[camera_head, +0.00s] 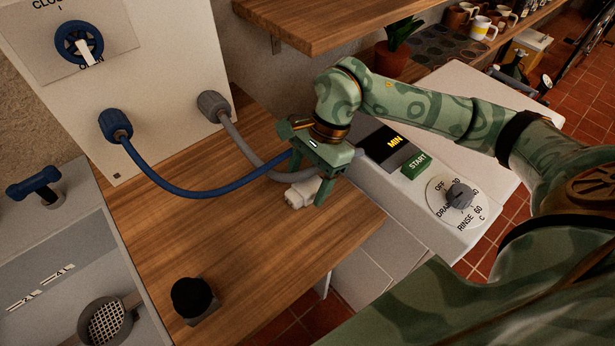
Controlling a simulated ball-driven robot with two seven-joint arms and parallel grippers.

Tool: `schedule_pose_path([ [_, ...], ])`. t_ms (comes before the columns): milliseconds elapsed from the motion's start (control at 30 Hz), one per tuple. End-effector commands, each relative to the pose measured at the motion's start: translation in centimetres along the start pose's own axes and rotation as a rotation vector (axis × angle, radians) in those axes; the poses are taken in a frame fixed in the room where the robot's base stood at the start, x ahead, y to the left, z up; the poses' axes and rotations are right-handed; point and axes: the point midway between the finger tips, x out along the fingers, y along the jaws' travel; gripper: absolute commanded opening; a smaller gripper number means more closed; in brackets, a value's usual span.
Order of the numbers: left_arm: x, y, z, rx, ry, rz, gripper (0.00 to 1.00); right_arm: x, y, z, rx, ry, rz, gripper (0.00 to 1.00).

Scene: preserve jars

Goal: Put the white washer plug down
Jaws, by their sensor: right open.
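The white washer plug (301,193) is at the right part of the wooden counter (220,260), just below my right gripper (311,172). My right gripper is open, with one green finger close beside the plug's right end. I cannot tell whether the finger touches the plug. The gripper hides part of the area around the plug and the ends of the hoses. My left gripper is not in view.
A blue hose (200,194) and a grey hose (238,140) run from the wall panel (160,75) towards my right gripper. The washer's control panel (385,178) is to the right. A black knob-like object (192,297) stands at the counter's front; bare wood lies between.

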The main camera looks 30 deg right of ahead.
Motion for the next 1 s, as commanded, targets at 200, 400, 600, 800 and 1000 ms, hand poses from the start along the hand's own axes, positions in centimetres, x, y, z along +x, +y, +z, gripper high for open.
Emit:
schedule_pose_path([
  [200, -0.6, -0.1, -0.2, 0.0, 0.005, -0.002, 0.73, -2.4, -0.1, 0.1, 0.0, 0.003, -0.005, 0.65],
  [400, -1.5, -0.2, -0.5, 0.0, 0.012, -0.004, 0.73, -7.3, -0.1, 0.1, 0.0, 0.003, -0.006, 0.65],
  [600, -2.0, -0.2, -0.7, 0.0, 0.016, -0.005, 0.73, -11.0, -0.1, 0.1, 0.0, 0.002, -0.004, 0.65],
  [800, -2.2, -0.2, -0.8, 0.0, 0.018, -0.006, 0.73, -12.3, 0.0, 0.1, 0.0, -0.001, -0.001, 0.65],
  [1000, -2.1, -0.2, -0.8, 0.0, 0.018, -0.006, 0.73, -12.3, 0.0, 0.1, 0.0, -0.001, 0.0, 0.65],
])
